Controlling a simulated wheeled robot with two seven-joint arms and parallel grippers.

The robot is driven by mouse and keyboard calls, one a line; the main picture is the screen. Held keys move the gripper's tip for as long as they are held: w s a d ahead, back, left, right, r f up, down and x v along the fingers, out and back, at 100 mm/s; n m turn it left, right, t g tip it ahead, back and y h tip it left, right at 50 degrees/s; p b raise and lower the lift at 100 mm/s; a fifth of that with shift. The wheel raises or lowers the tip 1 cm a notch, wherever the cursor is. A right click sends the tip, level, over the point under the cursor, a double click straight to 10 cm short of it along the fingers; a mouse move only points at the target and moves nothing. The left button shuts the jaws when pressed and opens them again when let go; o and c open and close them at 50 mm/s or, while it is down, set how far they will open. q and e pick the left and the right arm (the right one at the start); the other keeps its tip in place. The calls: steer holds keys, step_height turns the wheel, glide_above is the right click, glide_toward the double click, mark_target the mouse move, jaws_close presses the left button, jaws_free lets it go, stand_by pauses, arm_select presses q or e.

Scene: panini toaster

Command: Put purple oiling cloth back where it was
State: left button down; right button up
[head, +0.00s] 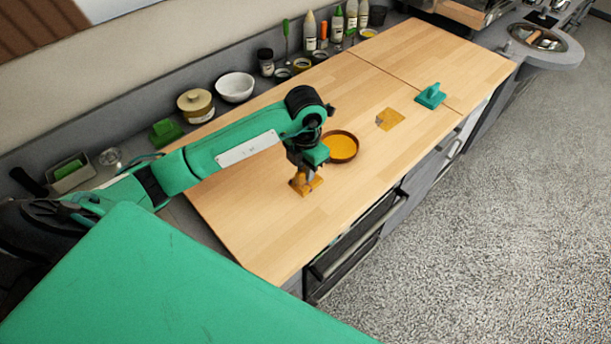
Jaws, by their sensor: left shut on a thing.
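I see no purple cloth in the head view. My left gripper (306,172) points down over the near part of the wooden worktop (270,235). It is shut on a small orange thing (304,186), at or just above the wood; whether it is a cloth I cannot tell. A flat orange-yellow cloth-like square (390,118) with a small grey patch lies farther right on the worktop. A round brown dish with yellow-orange contents (342,146) stands just right of my left gripper. My right gripper is not in view.
A teal handled tool (431,96) sits near the worktop's right edge. A white bowl (235,87), a lidded pot (195,104), a green block (166,132) and several bottles line the back ledge. The worktop's near end is clear.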

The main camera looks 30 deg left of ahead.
arm_select(q)
step_height(320, 180, down, 4)
steer(key=shift+f+p, duration=0.1)
steer(key=shift+p, duration=0.6)
steer(key=shift+f, duration=0.2)
steer(key=shift+f, duration=0.25)
steer(key=c, duration=1.3)
jaws_free()
steer(key=shift+r, duration=0.1)
